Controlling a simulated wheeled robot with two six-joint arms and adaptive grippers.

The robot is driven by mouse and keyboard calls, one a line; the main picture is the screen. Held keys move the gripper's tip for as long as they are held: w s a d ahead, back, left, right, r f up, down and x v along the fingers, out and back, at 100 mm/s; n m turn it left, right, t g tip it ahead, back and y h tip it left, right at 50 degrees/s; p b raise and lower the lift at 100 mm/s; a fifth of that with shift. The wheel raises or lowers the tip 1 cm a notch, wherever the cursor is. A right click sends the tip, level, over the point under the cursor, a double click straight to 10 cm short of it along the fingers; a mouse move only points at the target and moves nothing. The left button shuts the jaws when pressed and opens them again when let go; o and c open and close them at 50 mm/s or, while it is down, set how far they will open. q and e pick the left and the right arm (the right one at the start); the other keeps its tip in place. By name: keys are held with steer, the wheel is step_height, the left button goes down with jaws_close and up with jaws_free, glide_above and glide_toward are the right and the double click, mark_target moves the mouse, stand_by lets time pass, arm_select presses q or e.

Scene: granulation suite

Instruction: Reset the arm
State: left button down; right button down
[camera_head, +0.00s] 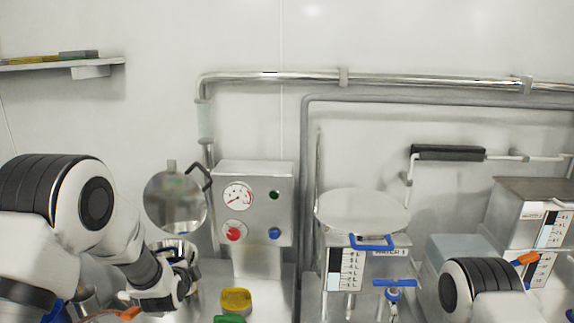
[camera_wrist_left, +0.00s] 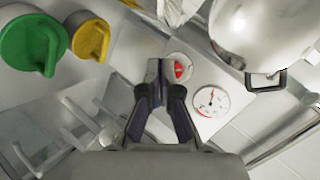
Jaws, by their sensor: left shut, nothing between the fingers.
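My left arm (camera_head: 120,230) comes in from the left in the head view, its wrist low beside a shiny metal vessel (camera_head: 172,250). In the left wrist view my left gripper (camera_wrist_left: 160,72) is shut, with its dark fingertips together and nothing between them. Behind the tips is the control box face with a red button (camera_wrist_left: 180,70) and a round gauge (camera_wrist_left: 211,101). I cannot tell how far the tips are from it. In the head view only the upper part of my right arm (camera_head: 482,285) shows at the lower right; its gripper is out of view.
The control box (camera_head: 265,177) stands right of my left wrist. A yellow knob (camera_head: 236,299) and a green knob (camera_head: 229,319) are below it. A lidded hopper (camera_head: 362,210) with blue handles stands right of centre. Pipes (camera_head: 270,77) run along the wall. A shelf (camera_head: 40,65) is at upper left.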

arm_select(q)
steer(key=s+f+n+g, duration=0.7)
steer(key=s+f, duration=1.4)
steer(key=s, duration=0.3)
steer(key=s+f+n+g, duration=0.2)
steer(key=s+n, duration=0.1)
steer(key=s, duration=0.7)
steer(key=s+f+n+g+h, duration=0.1)
steer(key=s+f+n+g, duration=0.1)
steer(key=s, duration=0.9)
steer(key=shift+s+d+f+n+g, duration=0.15)
steer(key=shift+d+f+n+g, duration=0.25)
steer(key=shift+n, duration=0.1)
